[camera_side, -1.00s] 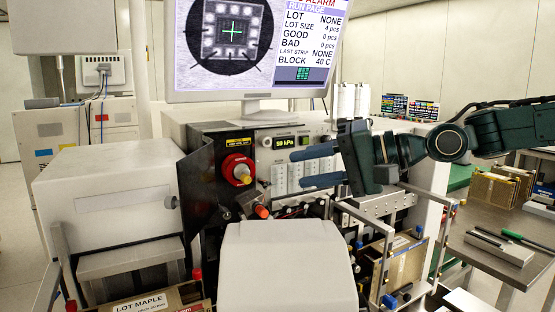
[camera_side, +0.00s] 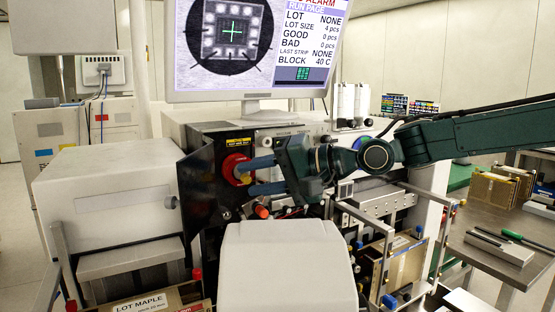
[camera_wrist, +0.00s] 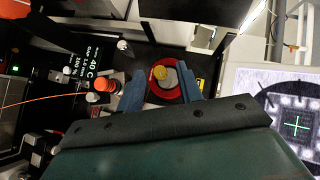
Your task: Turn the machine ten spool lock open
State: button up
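A red round part (camera_side: 230,161) with a yellow centre (camera_side: 242,177) is on the dark front panel of the machine. I take it for the spool lock; no label names it. In the wrist view the red part (camera_wrist: 166,96) and its yellow middle (camera_wrist: 159,72) show between my two blue fingers. My gripper (camera_side: 247,178) is open in front of it, with one finger above the other in the side view. The gripper also shows in the wrist view (camera_wrist: 161,74). I cannot tell whether the fingers touch the red part.
An orange-red knob (camera_side: 261,211) sits just below; it shows beside the left finger in the wrist view (camera_wrist: 104,84). A white cover (camera_side: 287,265) stands in front.

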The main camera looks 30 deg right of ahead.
grip_shut()
jog(key=shift+a+r+n, duration=0.1)
jog(key=shift+n, duration=0.2)
jog(key=h, duration=0.1)
jog(key=n+h, duration=0.1)
jog(key=n+g+h, duration=0.1)
jog(key=shift+a+r+h, duration=0.25)
jog(key=shift+r+h, duration=0.05)
jog(key=h, duration=0.1)
jog(key=n+h, duration=0.2)
jog(key=h, duration=0.1)
jog(key=shift+a+r+g, duration=0.1)
jog(key=shift+a+g, duration=0.2)
jog(key=shift+n, duration=0.3)
dwell(0.4)
